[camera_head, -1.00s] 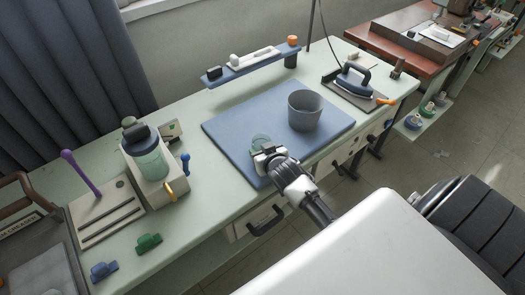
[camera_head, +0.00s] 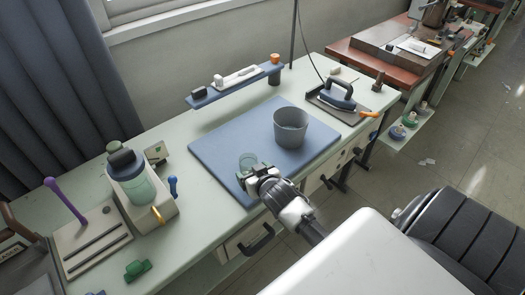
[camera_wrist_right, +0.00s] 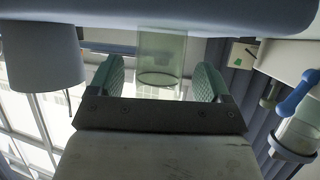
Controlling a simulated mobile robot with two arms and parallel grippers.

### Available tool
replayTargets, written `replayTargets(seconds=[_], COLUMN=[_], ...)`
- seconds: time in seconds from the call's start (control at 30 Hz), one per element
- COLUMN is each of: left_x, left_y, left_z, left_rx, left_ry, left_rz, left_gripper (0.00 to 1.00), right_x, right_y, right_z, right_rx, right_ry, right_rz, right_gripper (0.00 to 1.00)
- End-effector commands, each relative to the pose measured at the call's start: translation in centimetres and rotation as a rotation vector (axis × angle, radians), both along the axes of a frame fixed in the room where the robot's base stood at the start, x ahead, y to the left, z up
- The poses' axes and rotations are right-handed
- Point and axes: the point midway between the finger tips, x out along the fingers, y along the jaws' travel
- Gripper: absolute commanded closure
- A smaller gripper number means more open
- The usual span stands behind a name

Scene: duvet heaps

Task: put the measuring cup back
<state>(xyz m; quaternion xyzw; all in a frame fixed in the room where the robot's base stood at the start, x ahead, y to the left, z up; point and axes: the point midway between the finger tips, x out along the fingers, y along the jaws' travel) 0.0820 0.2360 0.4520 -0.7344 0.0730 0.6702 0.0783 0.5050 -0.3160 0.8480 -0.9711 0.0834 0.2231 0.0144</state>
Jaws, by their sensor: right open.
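The measuring cup (camera_head: 248,162) looks like a small clear greenish cup near the front left of the blue mat (camera_head: 225,150). In the right wrist view, where the scene appears upside down, the cup (camera_wrist_right: 162,58) is a translucent green cylinder with its rim toward my gripper. My right gripper (camera_head: 254,176) is at the near side of the cup. Its green ribbed fingers (camera_wrist_right: 157,82) are spread, with the cup showing in the gap between them, apart from both. I cannot tell how deep between them it sits. My left gripper is not in view.
A grey bucket (camera_head: 291,128) stands on the mat to the right of the cup. A blue raised shelf (camera_head: 235,86) is behind. An iron (camera_head: 338,95) is at the right. A lidded jar (camera_head: 131,180) and slotted block (camera_head: 92,240) are at the left.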

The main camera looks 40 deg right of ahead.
Motion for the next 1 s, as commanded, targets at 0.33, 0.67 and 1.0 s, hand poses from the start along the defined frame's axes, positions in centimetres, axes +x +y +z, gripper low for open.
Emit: replayTargets(seconds=[0.33, 0.67, 1.0], left_x=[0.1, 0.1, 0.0], left_y=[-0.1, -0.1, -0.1], left_z=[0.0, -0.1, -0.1], left_rx=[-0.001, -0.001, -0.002], left_ry=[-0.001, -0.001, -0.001], left_rz=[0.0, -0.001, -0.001], left_gripper=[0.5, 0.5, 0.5], right_x=[-6.5, -8.3, -8.2], right_y=[1.1, 1.4, 1.4], right_z=[3.1, 4.1, 4.1], right_rx=[0.001, 0.0, 0.0], right_ry=[0.0, 0.0, 0.0], right_rz=[0.0, -0.001, -0.001], right_gripper=[0.21, 0.21, 0.21])
